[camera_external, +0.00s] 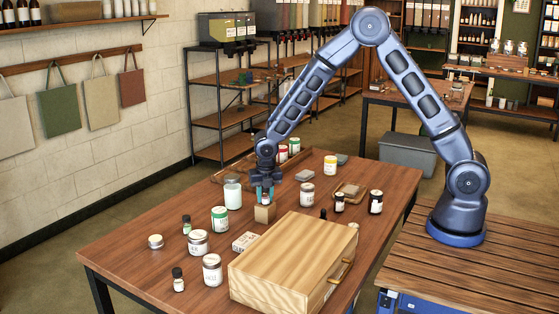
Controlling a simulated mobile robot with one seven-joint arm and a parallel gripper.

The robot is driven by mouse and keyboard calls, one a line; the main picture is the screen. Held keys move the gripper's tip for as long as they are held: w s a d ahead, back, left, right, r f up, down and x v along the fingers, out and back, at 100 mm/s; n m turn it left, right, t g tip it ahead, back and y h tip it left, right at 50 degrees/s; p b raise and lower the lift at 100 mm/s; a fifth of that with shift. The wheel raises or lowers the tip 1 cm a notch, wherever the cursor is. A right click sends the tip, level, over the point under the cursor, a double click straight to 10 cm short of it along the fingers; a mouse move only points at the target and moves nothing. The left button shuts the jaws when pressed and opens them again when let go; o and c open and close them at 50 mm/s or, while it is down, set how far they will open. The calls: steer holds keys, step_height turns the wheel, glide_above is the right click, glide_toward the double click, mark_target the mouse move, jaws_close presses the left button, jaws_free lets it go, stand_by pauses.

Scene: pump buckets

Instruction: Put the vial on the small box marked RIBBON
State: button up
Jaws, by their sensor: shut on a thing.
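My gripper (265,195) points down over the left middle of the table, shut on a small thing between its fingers. This looks like the vial, but the fingers mostly hide it. A small tan box (264,214) stands directly under the fingertips. Whether the held thing touches its top I cannot tell. A small white box with print (244,242) lies in front of it, to the left. I cannot read the mark on either box, so I cannot tell which says RIBBON.
A large wooden case (292,262) stands right in front of the tan box. A tall pale jar (232,193) and a green-lidded jar (220,219) stand close on the left. Several dark bottles and jars are spread about the wooden table (130,258). Its front left corner is clear.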

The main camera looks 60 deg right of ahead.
mark_target(266, 195)
steer(key=o, duration=1)
steer(key=shift+f, duration=0.1)
steer(key=shift+c, duration=0.2)
step_height(266, 195, up, 12)
steer(key=s+a, duration=0.1)
steer(key=s+d+r+m, duration=0.6)
steer(key=s+r+m, duration=0.15)
steer(key=r, duration=0.35)
steer(key=s+d+r+m+t, duration=0.1)
steer(key=s+d+r+m, duration=0.15)
steer(key=s+r, duration=0.2)
steer(key=s+d+r+m+t, duration=0.1)
steer(key=s+d+r+m, duration=0.1)
steer(key=s+r+m, duration=0.3)
steer(key=s+d+r+m, duration=0.1)
steer(key=s+d+m, duration=0.1)
steer(key=s+m, duration=0.4)
steer(key=s+d+r+m+t+y, duration=0.1)
steer(key=s+d+m, duration=0.2)
steer(key=s, duration=1.4)
steer(key=m, duration=0.3)
steer(key=shift+s+d, duration=0.15)
